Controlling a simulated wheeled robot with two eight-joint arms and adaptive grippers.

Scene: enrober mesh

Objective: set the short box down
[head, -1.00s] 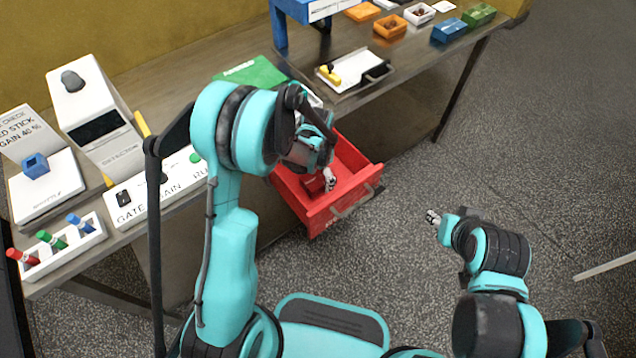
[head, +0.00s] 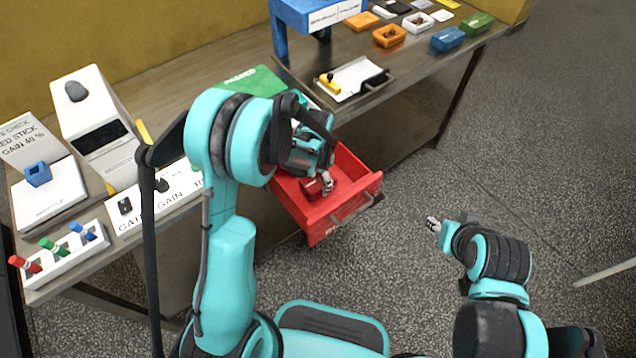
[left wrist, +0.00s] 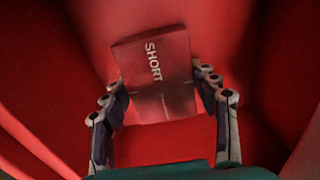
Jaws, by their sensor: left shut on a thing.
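The short box (head: 312,188) is a small dark red box inside the open red drawer (head: 346,216). In the left wrist view the box (left wrist: 152,60) carries the white word SHORT and sits between the two fingers. My left gripper (head: 326,182) is shut on it, low within the drawer walls. Whether the box touches the drawer floor I cannot tell. My left arm hides the drawer's back left part. My right gripper (head: 433,224) hangs over the floor to the right of the drawer, apart from everything; its fingers are too small to read.
The drawer's walls stand close around my left gripper. On the bench are a green mat (head: 250,80), a tray with a white sheet (head: 352,78), a blue stand (head: 290,12), and orange (head: 389,36), blue (head: 447,39) and green (head: 477,23) bins.

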